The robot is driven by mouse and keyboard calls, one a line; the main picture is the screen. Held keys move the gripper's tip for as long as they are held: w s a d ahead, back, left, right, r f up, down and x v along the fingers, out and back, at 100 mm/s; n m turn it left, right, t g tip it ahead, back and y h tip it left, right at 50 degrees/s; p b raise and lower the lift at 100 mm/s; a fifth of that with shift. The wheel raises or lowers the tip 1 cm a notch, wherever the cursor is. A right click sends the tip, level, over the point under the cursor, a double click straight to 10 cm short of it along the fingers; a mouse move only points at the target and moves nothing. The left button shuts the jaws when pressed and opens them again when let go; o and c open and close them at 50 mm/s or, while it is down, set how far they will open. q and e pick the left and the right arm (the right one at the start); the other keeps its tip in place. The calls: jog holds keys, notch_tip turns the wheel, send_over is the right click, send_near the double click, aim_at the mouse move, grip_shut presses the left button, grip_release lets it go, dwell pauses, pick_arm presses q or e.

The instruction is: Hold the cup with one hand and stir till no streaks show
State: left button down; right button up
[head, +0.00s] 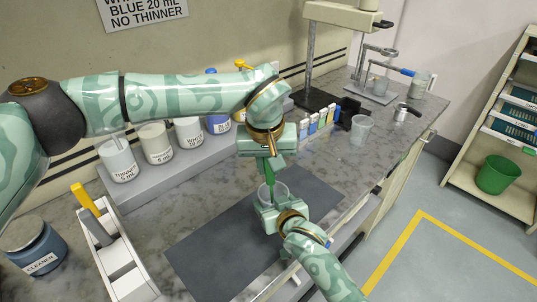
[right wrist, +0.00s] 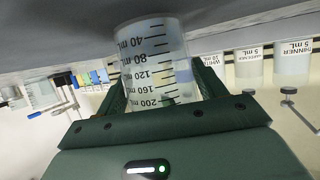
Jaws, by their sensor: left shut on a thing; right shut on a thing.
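A clear measuring cup (head: 273,190) stands upright over the dark mat (head: 215,255) in the head view. My right gripper (head: 270,207) is shut on the cup from the front. In the right wrist view the cup (right wrist: 152,60) shows black mL marks between the green fingers, with a bluish patch inside. My left gripper (head: 269,172) points down over the cup's mouth, shut on a thin stirrer that its fingers mostly hide. I cannot tell whether streaks show in the cup.
Labelled tubs, including a thinner tub (head: 119,162), stand on a grey step along the wall. A cleaner jar (head: 36,246) and a white holder (head: 118,262) are at left. An empty clear cup (head: 361,130) stands right of the small bottles. The mat's front left is clear.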

aim_at(271, 183)
pick_arm(q)
jog(key=shift+x, duration=3.05)
jog(key=shift+s+d, duration=0.1)
